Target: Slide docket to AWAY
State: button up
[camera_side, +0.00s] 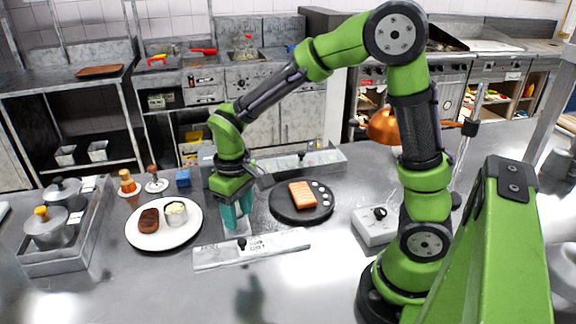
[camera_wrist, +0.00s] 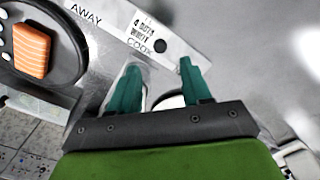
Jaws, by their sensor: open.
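The front rail (camera_side: 285,243) is a pale metal strip on the counter. In the wrist view the rail (camera_wrist: 115,25) reads AWAY toward its upper left and COOK near the middle. A small white docket (camera_side: 257,244) with printed text, also in the wrist view (camera_wrist: 140,27), sits beside a black knob (camera_side: 241,243) near the COOK word. The knob also shows in the wrist view (camera_wrist: 160,46). My gripper (camera_side: 238,220) is open and empty, its teal fingers pointing down close to the rail. In the wrist view the knob appears just beyond the gap between the fingertips (camera_wrist: 159,65); contact cannot be told.
A white plate (camera_side: 150,240) with a brown patty and a pale cup stands left of my gripper. A dark round plate (camera_side: 290,214) with salmon is to the right. A second rail (camera_side: 330,160) lies behind. A pot tray (camera_side: 50,266) stands at far left.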

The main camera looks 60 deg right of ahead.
aim_at(242, 240)
notch_tip(242, 240, down, 8)
jog(key=shift+r, duration=0.15)
jog(key=shift+c, duration=0.4)
grip_shut()
jog(key=shift+d, duration=0.1)
